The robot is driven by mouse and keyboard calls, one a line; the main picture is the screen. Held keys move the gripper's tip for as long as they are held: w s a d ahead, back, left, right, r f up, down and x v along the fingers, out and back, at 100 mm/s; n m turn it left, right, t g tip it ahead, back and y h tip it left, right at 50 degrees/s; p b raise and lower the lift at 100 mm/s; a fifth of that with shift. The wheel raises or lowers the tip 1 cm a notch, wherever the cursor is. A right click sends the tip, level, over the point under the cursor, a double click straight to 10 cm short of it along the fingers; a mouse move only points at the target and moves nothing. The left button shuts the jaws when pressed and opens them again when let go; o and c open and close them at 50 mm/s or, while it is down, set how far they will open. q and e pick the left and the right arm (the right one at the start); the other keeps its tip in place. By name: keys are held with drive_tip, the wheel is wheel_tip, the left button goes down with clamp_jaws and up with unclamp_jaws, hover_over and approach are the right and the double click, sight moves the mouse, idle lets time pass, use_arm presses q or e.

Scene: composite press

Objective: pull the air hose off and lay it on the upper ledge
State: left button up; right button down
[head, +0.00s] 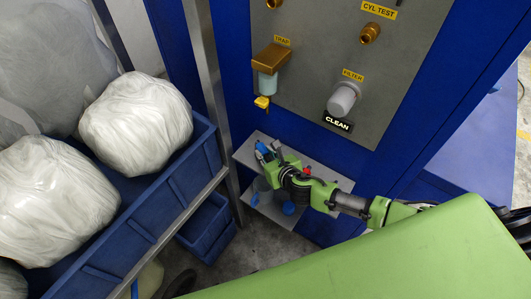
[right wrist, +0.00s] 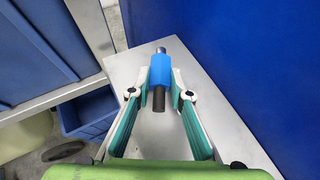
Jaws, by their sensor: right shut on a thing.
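My right gripper (head: 268,155) is over the grey metal ledge (head: 328,177) below the panel. It is shut on a blue cylindrical piece (head: 262,148), which looks like the air hose end. In the right wrist view the same blue piece (right wrist: 158,70) has a metal tip and a dark stub, and sits between the two fingertips of the gripper (right wrist: 159,88). The ledge (right wrist: 200,72) lies under it. I cannot tell whether the piece touches the ledge. No longer length of hose shows. My left gripper is not in view.
The panel above carries a brass-topped drain unit (head: 270,62), a white filter (head: 343,98) and a brass fitting (head: 370,33). Small red (head: 307,169) and blue (head: 289,208) items show by the ledge.

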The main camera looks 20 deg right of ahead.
drive_tip(key=shift+f, duration=0.1)
drive_tip(key=c, duration=1.8)
unclamp_jaws()
drive_tip(key=v, duration=1.2)
drive_tip(key=shift+s, duration=0.1)
